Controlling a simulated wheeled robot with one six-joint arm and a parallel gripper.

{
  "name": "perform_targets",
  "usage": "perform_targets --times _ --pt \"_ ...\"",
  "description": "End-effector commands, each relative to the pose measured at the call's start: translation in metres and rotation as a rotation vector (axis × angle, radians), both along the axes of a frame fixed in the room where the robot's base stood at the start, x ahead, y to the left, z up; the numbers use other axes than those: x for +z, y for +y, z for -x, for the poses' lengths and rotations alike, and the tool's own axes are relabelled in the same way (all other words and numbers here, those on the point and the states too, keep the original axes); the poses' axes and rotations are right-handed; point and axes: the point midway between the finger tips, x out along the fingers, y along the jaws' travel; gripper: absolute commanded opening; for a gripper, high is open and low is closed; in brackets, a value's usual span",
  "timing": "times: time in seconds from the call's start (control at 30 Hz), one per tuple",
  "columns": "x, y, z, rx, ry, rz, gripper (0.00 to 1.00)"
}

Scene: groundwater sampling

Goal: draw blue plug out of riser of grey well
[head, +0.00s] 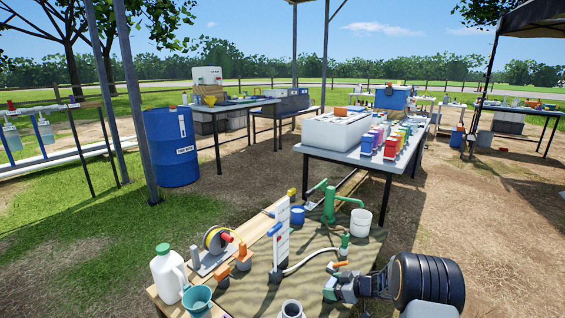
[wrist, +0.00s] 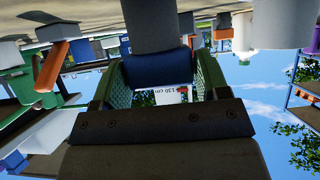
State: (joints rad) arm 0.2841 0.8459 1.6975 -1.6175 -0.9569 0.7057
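The blue plug (wrist: 157,70) sits between the two green fingers of my gripper (wrist: 158,84) in the wrist view, which is upside down. Both fingers lie close against its sides, and my gripper looks shut on it. The grey riser (wrist: 150,22) meets the plug with no gap that I can see; how deep the plug sits in it is hidden. In the head view my gripper (head: 330,288) is low over the wooden deck, pointing left. I cannot make out the plug there.
A white gauge board (head: 283,240), a green hand pump (head: 330,205) and a white bucket (head: 360,222) stand behind my gripper on the deck (head: 255,285). An orange-handled piece (head: 341,264) is close by.

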Motion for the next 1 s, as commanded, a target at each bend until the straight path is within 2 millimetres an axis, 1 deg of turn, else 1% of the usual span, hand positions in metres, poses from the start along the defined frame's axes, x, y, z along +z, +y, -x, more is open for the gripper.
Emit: perform_targets --times 0.03,0.27,0.43,0.57,1.0 --pt "0.0 0.0 0.0 0.0 0.0 0.0 0.64" --pt "0.0 0.0 0.0 0.0 0.0 0.0 0.41" --pt "0.003 0.0 0.0 0.0 0.0 0.0 0.41" --pt "0.011 0.0 0.0 0.0 0.0 0.0 0.41" --pt "0.044 0.0 0.0 0.0 0.0 0.0 0.41"
